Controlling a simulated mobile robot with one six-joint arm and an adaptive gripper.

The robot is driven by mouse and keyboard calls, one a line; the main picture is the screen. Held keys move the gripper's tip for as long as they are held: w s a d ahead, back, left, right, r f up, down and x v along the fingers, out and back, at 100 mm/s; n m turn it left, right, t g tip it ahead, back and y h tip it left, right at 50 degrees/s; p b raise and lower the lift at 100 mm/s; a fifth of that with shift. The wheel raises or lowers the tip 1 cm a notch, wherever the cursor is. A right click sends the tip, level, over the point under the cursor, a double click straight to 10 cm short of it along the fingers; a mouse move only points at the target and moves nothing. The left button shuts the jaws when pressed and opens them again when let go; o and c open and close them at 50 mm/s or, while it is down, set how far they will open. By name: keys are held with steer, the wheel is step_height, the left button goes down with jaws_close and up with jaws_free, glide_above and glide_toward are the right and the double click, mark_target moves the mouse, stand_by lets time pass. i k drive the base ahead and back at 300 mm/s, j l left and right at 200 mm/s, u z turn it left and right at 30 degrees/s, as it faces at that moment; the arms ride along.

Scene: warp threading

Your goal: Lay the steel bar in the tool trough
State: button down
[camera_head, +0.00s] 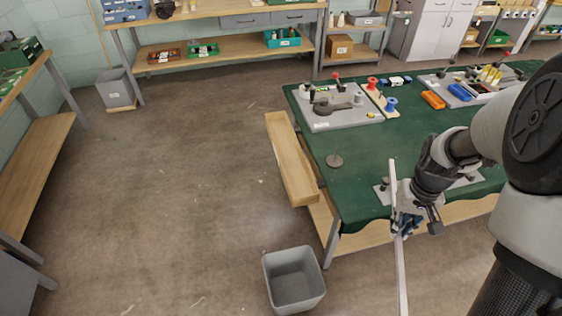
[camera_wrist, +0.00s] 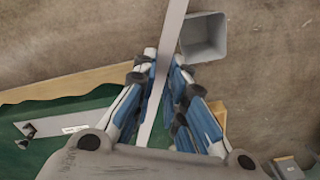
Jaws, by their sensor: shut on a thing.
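The steel bar (camera_head: 402,272) is a long, pale, flat strip. My gripper (camera_head: 401,222) is shut on it near the front left corner of the green-topped table. In the head view the bar stands nearly vertical, reaching above and well below the gripper, and its lower end leaves the picture. In the wrist view the bar (camera_wrist: 171,34) runs between the blue and white fingers (camera_wrist: 163,85). The tool trough appears to be the long wooden trough (camera_head: 291,160) fixed along the table's left edge; its inside looks empty. The bar is to the right of it, apart from it.
The green table (camera_head: 362,152) carries a grey board (camera_head: 340,117) with tools, spools and a small spike on a round base (camera_head: 334,160). A grey bin (camera_head: 293,280) stands on the floor below the table corner. The floor left of the trough is open.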

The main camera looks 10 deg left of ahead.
mark_target(288, 156)
steer(key=j+z, duration=0.1)
steer(key=j, duration=0.35)
steer(key=k+j+z, duration=0.1)
steer(key=j, duration=0.35)
steer(key=j+z, duration=0.1)
steer(key=j, duration=0.35)
steer(key=k+j+z, duration=0.1)
steer(key=j, duration=0.35)
steer(key=k+j, duration=0.15)
steer(key=j, duration=0.3)
steer(key=i+j+z, duration=0.2)
steer(key=i+j, duration=0.2)
steer(key=j, duration=0.25)
steer(key=i+j+z, duration=0.1)
steer(key=j, duration=0.25)
steer(key=i+j+z, duration=0.1)
steer(key=i+j, duration=0.15)
steer(key=i+j+z, duration=0.1)
steer(key=j, duration=0.35)
steer(key=i+j, duration=0.2)
steer(key=i, duration=0.25)
steer(key=i+j+z, duration=0.1)
steer(key=i+j, duration=0.15)
steer(key=i, duration=0.25)
